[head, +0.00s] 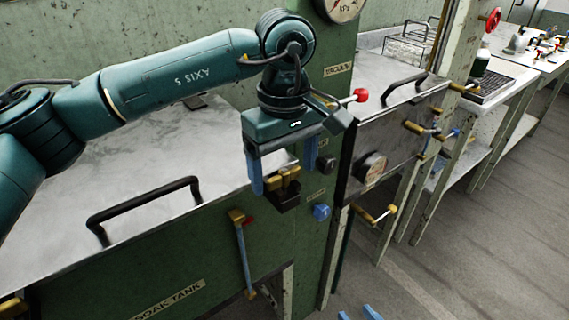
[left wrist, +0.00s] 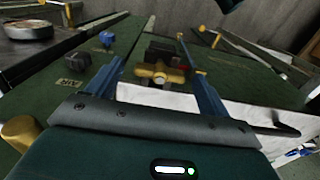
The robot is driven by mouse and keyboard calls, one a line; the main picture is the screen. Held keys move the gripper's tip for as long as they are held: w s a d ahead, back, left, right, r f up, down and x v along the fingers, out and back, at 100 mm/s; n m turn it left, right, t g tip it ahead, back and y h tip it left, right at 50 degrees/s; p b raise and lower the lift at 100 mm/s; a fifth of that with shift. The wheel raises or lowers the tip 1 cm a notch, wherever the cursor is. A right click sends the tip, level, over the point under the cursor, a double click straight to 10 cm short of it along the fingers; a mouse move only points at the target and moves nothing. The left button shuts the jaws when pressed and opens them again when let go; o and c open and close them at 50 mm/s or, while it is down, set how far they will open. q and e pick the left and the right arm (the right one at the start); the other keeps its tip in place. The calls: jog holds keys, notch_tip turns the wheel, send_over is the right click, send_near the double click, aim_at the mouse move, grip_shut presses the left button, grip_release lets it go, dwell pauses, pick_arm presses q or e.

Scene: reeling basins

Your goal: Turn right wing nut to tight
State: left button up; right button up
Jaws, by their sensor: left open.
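A brass wing nut (head: 285,182) sits on a dark block (head: 284,201) at the green tank's front, near its right end. It also shows in the left wrist view (left wrist: 160,73), its wings lying roughly crosswise. My left gripper (head: 284,181) is open over it, pointing down, with one blue finger on each side. In the left wrist view a gap shows between each finger and the nut, so I see no contact. My right gripper (head: 358,313) shows only as two separated blue fingertips at the bottom edge, apparently open and empty.
A brass valve with a blue lever (head: 243,250) is left below the nut, and a blue knob (head: 321,212) is to its right. The soak tank's lid has a black handle (head: 143,208). A red-tipped lever (head: 350,97) is close to my left wrist.

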aim_at(285, 171)
pick_arm(q)
notch_tip(285, 171, up, 13)
jog(key=shift+r+p, duration=0.15)
jog(key=shift+p, duration=0.3)
pick_arm(e)
jog(key=shift+w+a, duration=0.15)
jog(key=shift+a, duration=0.05)
